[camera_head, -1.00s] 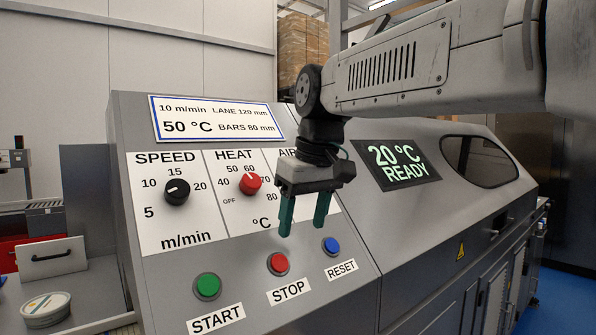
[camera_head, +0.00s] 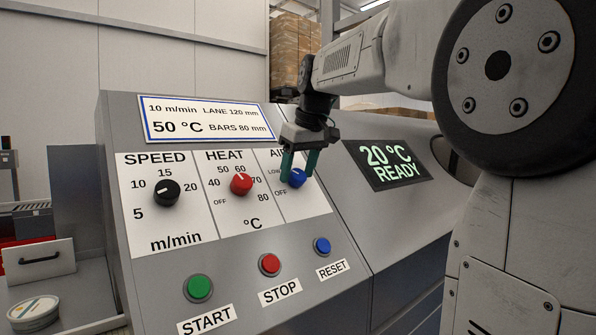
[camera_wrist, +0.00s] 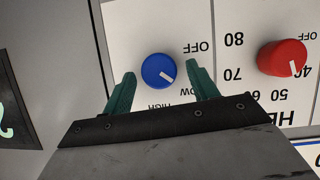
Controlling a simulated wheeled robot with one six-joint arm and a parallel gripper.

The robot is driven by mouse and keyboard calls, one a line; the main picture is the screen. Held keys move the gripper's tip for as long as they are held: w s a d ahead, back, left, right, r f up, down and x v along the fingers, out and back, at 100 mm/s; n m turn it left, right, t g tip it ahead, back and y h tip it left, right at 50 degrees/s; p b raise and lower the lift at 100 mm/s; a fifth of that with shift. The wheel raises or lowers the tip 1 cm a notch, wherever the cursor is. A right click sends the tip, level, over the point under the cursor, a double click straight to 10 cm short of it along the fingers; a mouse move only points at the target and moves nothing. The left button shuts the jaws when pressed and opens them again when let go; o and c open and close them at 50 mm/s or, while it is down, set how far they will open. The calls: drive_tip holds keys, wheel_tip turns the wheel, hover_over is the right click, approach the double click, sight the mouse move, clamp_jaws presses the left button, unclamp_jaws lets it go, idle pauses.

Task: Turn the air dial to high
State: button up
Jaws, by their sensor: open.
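The air dial (camera_head: 297,179) is a round blue knob on the white label panel, under the partly covered AIR heading. In the wrist view the blue dial (camera_wrist: 159,69) has a white pointer mark directed roughly towards LOW; the label is upside down, with OFF, LOW and HIGH around the knob. My gripper (camera_head: 299,176) is open, with green fingers pointing down at the panel. In the wrist view its fingers stand on either side of the dial, with a gap on each side. Whether the tips reach the knob's depth I cannot tell. In the head view the fingers partly hide the dial.
The red heat knob (camera_head: 241,184) and black speed knob (camera_head: 166,193) are to the left. Green start (camera_head: 198,288), red stop (camera_head: 269,264) and blue reset (camera_head: 322,246) buttons lie below. A display (camera_head: 388,165) reading 20 °C READY is to the right.

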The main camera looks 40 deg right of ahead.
drive_tip(key=shift+w+f, duration=0.1)
drive_tip(key=shift+f, duration=0.15)
drive_tip(key=shift+c, duration=0.3)
drive_tip(key=c, duration=0.9)
drive_tip(key=shift+c, duration=0.2)
drive_tip(key=shift+m, duration=0.3)
drive_tip(key=m+y, duration=0.1)
drive_tip(key=m, duration=0.1)
drive_tip(key=m+y, duration=0.1)
drive_tip(key=m, duration=0.1)
drive_tip(key=shift+d+m+y, duration=0.3)
drive_tip(key=shift+d+y, duration=0.05)
drive_tip(key=shift+y, duration=0.05)
drive_tip(key=m+y, duration=0.1)
drive_tip(key=m, duration=0.1)
drive_tip(key=m+t+y, duration=0.1)
drive_tip(key=m, duration=0.1)
drive_tip(key=shift+d+f+m+t, duration=0.15)
drive_tip(key=shift+m+t, duration=0.15)
drive_tip(key=shift+m, duration=0.1)
